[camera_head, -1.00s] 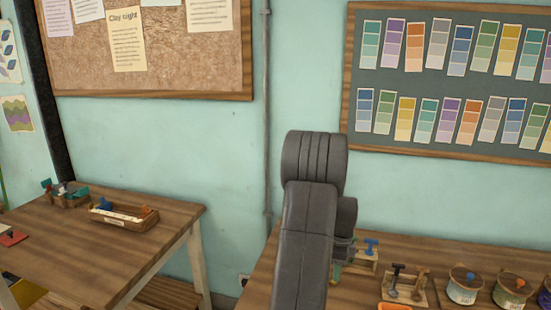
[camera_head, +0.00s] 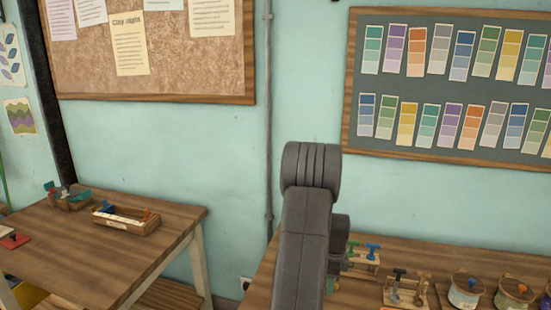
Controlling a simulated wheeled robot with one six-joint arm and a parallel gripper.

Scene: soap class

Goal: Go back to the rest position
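My arm, dark grey, rises from the bottom middle of the head view in front of the right table (camera_head: 440,256). Its far end and my gripper do not show; they are hidden behind the arm links or outside the picture. I cannot see whether anything is held.
On the right table stand wooden stamp racks (camera_head: 405,288) and several lidded jars (camera_head: 464,290). The left table (camera_head: 100,250) bears a wooden tray (camera_head: 126,219) and a small caddy (camera_head: 68,198). A gap separates the tables. A pin board (camera_head: 160,55) and a swatch board (camera_head: 445,80) hang behind.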

